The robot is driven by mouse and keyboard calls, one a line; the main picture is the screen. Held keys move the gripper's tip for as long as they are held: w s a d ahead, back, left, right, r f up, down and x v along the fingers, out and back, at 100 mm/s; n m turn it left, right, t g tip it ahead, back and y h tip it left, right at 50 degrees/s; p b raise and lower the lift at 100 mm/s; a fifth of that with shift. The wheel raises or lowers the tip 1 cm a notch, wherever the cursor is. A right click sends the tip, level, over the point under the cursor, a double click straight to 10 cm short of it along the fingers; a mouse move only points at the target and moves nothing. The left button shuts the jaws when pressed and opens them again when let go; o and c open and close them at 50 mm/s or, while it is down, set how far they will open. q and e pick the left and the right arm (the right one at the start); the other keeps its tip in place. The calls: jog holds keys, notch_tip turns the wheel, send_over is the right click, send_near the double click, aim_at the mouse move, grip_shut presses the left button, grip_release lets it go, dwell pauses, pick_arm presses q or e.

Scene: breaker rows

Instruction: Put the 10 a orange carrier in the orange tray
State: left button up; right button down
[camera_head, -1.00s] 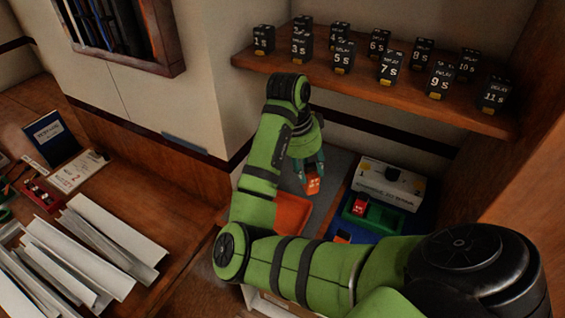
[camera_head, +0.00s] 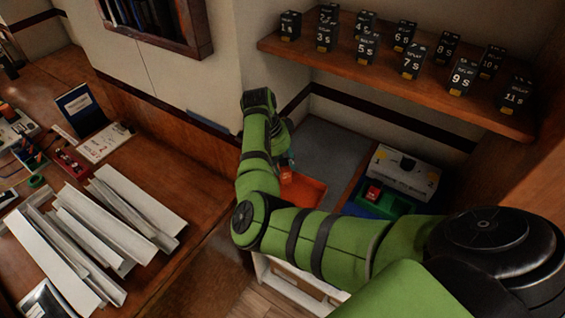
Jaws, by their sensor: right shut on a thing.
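My right arm reaches in from the right, and my right gripper (camera_head: 289,158) is partly hidden behind my own forearm. It is shut on the orange carrier (camera_head: 286,174), a small orange block that shows only in part. The carrier is at the left part of the orange tray (camera_head: 312,191). I cannot tell whether it touches the tray or hangs above it. The tray's front and left parts are hidden by my arm. My left gripper is not in view.
A green tray (camera_head: 398,204) with a red carrier (camera_head: 373,193) stands at the right, by a white tester box (camera_head: 403,172). A wooden shelf (camera_head: 390,80) above holds several black relays. White channels (camera_head: 90,230) lie on the left bench. The grey mat (camera_head: 335,150) behind the tray is clear.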

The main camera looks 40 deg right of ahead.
jog(key=shift+x, duration=0.8)
jog(key=shift+w+a, duration=0.1)
jog(key=shift+f, duration=0.1)
jog(key=shift+f, duration=0.1)
jog(key=c, duration=0.8)
grip_release()
